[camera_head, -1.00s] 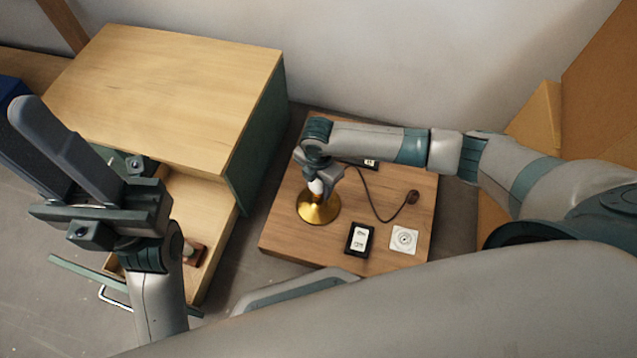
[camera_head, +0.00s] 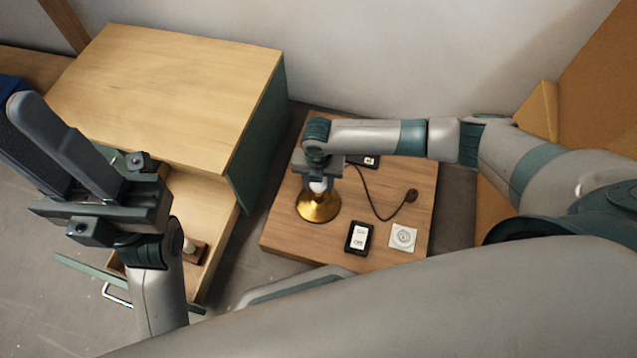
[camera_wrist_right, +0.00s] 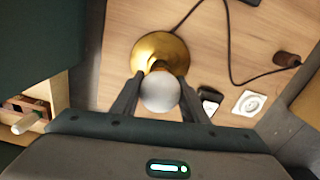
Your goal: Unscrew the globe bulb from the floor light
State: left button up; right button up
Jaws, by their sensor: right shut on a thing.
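The floor light has a round brass base (camera_head: 318,208) standing on a low wooden table; the base also shows in the right wrist view (camera_wrist_right: 158,50). The white globe bulb (camera_wrist_right: 160,92) sits above the base in the right wrist view, between the two fingers. My right gripper (camera_wrist_right: 158,95) is shut on the bulb from above. In the head view my right gripper (camera_head: 320,182) hides most of the bulb and the lamp's stem. My left gripper (camera_head: 62,155) is raised at the left, empty, its two long fingers apart.
The low table (camera_head: 290,236) also holds a dark cord with a plug (camera_head: 411,195), a black box with a white label (camera_head: 359,238) and a white socket plate (camera_head: 403,237). A wooden cabinet (camera_head: 170,90) with an open drawer (camera_head: 215,220) stands left. The wall is behind.

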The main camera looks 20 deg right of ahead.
jog(key=n, duration=0.6)
jog(key=shift+n, duration=0.3)
jog(key=n, duration=0.5)
jog(key=shift+r+p, duration=1.05)
jog(key=shift+r+p, duration=1.55)
jog(key=shift+p, duration=0.1)
jog(key=shift+w, duration=0.1)
